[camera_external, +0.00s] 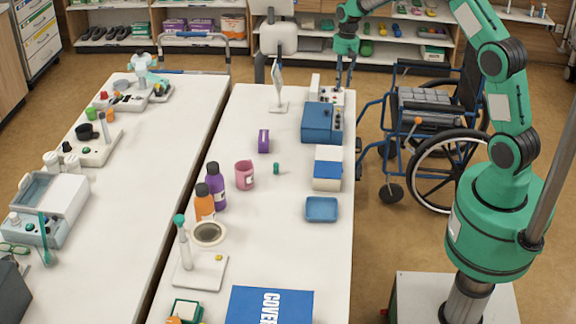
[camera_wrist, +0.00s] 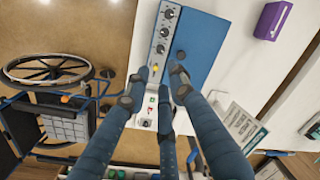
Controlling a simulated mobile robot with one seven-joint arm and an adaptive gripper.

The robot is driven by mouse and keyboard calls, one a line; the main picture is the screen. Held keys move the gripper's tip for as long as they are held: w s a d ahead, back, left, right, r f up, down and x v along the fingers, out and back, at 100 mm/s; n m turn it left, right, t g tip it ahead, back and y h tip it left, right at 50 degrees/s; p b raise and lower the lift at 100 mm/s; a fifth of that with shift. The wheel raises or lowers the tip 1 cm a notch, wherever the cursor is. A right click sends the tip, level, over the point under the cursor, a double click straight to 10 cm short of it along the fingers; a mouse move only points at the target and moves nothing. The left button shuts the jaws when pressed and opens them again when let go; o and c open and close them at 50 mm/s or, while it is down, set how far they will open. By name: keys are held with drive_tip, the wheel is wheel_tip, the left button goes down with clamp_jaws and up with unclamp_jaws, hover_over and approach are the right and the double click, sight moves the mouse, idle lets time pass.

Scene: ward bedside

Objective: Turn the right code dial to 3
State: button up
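A blue box (camera_external: 317,122) stands near the right edge of the white table. Its light control strip carries a row of dark dials, clearest in the wrist view, where the top dial (camera_wrist: 168,13), middle dial (camera_wrist: 164,32) and lower dial (camera_wrist: 160,49) line up above a yellow button (camera_wrist: 155,68). The dial settings are too small to read. My gripper (camera_external: 345,82) hangs at the far end of the box, over a pale control unit (camera_external: 329,96). In the wrist view my gripper (camera_wrist: 154,92) has its fingers spread and empty, beyond the yellow end of the strip. No contact with a dial shows.
A wheelchair (camera_external: 430,125) stands right of the table. A small screen on a stand (camera_external: 278,85) is left of the control unit. A purple box (camera_external: 263,141), white-and-blue box (camera_external: 327,168), blue tray (camera_external: 321,209) and pink mug (camera_external: 244,175) stand nearer the camera.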

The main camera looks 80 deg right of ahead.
sight(338, 115)
drive_tip(key=shift+f, duration=0.15)
drive_tip(key=f, duration=0.4)
drive_tip(key=f+b, duration=0.1)
drive_tip(key=f, duration=0.4)
drive_tip(key=a+f, duration=0.1)
drive_tip(key=f, duration=0.3)
drive_tip(key=shift+w+f+b, duration=0.25)
drive_tip(key=shift+w+b, duration=0.05)
drive_tip(key=shift+b, duration=0.05)
clamp_jaws()
